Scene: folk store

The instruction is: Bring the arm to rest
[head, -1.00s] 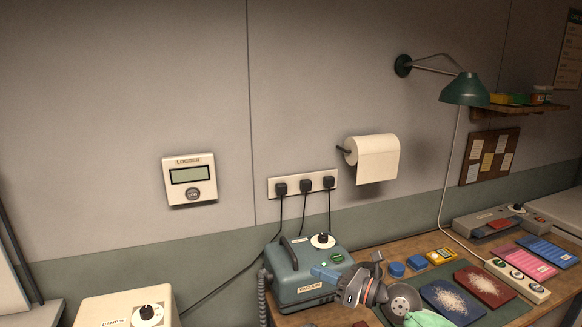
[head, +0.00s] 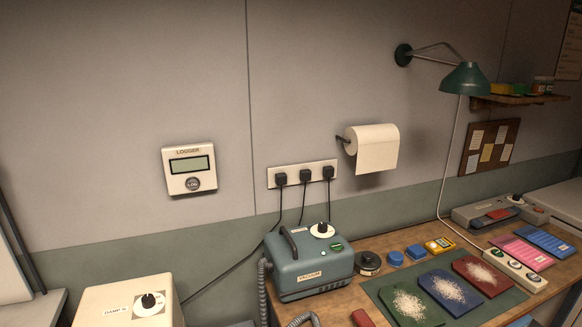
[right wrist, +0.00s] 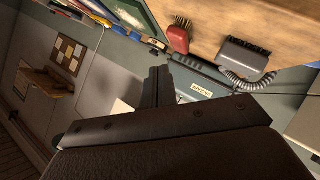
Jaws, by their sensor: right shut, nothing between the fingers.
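My right gripper (right wrist: 158,88) shows in the right wrist view, its two dark fingers together and nothing between them. It hangs in free space, with the bench top (right wrist: 225,20) at the top of that picture. Neither gripper is in the head view; my left gripper shows in no view. In the head view the teal vacuum box (head: 308,265) stands on the wooden bench (head: 385,243).
Right of the vacuum lie a round dark tin (head: 368,263), blue pads, and green, blue and red mats with pale grains. A green lamp (head: 464,79) overhangs the bench. In the right wrist view, a red brush (right wrist: 179,36) and a grey brush (right wrist: 243,58) lie on the bench.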

